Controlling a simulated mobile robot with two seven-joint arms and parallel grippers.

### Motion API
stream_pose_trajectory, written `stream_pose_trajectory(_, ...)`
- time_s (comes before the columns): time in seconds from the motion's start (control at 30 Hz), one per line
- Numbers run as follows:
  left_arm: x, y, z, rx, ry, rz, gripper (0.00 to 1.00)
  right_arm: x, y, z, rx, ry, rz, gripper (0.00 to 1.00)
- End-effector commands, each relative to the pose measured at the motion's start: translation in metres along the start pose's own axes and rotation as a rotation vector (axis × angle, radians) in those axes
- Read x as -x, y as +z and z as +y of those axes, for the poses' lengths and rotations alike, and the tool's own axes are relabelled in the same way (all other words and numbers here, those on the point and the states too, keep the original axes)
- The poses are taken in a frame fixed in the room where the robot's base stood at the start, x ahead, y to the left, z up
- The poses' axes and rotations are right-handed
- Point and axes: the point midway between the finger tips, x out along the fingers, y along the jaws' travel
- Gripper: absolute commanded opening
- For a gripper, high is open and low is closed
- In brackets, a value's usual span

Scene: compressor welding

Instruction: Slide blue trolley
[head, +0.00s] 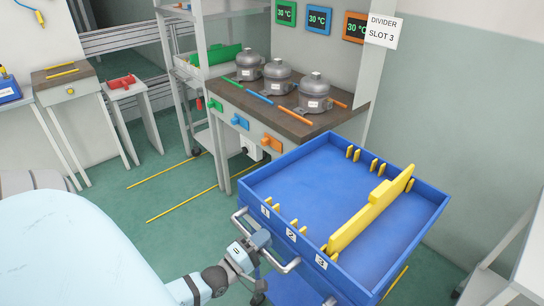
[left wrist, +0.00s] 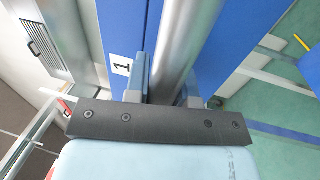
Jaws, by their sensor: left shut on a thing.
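The blue trolley (head: 310,178) stands right of centre in the head view, with a shallow blue tray on top and labels 1, 2 and 3 on its near side. A yellow divider (head: 368,215) stands upright in the tray in line with label 3. My left gripper (head: 259,239) is at the trolley's near side, shut on its grey handle (head: 288,267). In the left wrist view, the handle bar (left wrist: 178,55) runs between the two fingers of the left gripper (left wrist: 165,92), beside label 1. My right gripper is not in view.
A workbench (head: 295,123) with three grey compressors stands directly behind the trolley, close to it. A sign (head: 382,31) reads "DIVIDER SLOT 3". Yellow lines (head: 182,203) mark the clear green floor to the left. A white table (head: 500,285) is at the right edge.

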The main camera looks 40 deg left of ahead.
Motion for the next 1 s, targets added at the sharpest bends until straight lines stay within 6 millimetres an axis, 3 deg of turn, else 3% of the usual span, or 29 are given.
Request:
stream_pose_trajectory(0.4, 0.046, 0.0, 0.01, -0.001, -0.003, -0.001, 0.0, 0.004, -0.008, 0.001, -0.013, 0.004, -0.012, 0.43)
stream_pose_trajectory(1.0, 0.056, 0.0, 0.011, -0.001, 0.0, 0.0, 0.0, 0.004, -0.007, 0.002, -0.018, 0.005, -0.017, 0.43)
